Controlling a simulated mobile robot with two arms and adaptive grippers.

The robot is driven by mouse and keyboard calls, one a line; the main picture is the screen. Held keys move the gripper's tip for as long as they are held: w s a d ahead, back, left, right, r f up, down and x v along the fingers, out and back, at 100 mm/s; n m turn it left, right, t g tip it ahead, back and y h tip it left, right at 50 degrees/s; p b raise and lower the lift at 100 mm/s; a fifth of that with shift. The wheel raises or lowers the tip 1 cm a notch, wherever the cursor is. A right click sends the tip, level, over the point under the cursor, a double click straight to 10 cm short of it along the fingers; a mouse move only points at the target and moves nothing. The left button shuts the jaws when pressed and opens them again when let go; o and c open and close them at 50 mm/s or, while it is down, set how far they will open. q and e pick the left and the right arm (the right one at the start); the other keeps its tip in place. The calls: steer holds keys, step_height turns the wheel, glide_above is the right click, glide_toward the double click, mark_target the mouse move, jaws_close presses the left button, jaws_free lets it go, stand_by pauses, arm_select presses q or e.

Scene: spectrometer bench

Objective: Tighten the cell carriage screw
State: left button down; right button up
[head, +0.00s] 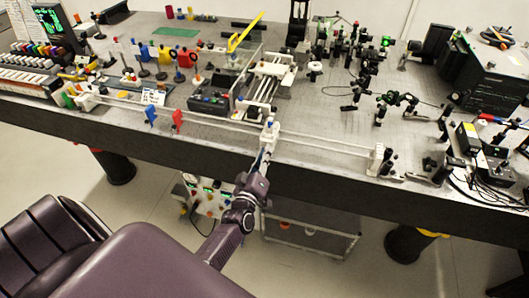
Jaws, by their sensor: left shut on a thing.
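The white cell carriage (270,133) sits on a pair of long pale rods (325,144) that run along the front of the bench. My left gripper (265,157) reaches up from below over the bench's front edge. Its fingers are shut at the front, lower side of the carriage, where the screw is. The screw is too small and too covered by the fingers to make out. My right gripper is not in view.
A white end block (376,160) carries the rods at the right. A blue clip (151,116) and a red clip (178,121) stand by the rods at the left. Optics crowd the bench (225,146) behind. A cart (310,235) stands below.

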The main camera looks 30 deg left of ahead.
arm_select(q)
steer(key=shift+f+m, duration=0.1)
steer(key=shift+m, duration=0.3)
steer(key=c, duration=2)
jaws_free()
steer(key=shift+o, duration=0.2)
steer(key=shift+s, duration=0.15)
steer(key=v, duration=1.1)
steer(key=shift+s, duration=0.35)
steer(key=shift+d, duration=0.15)
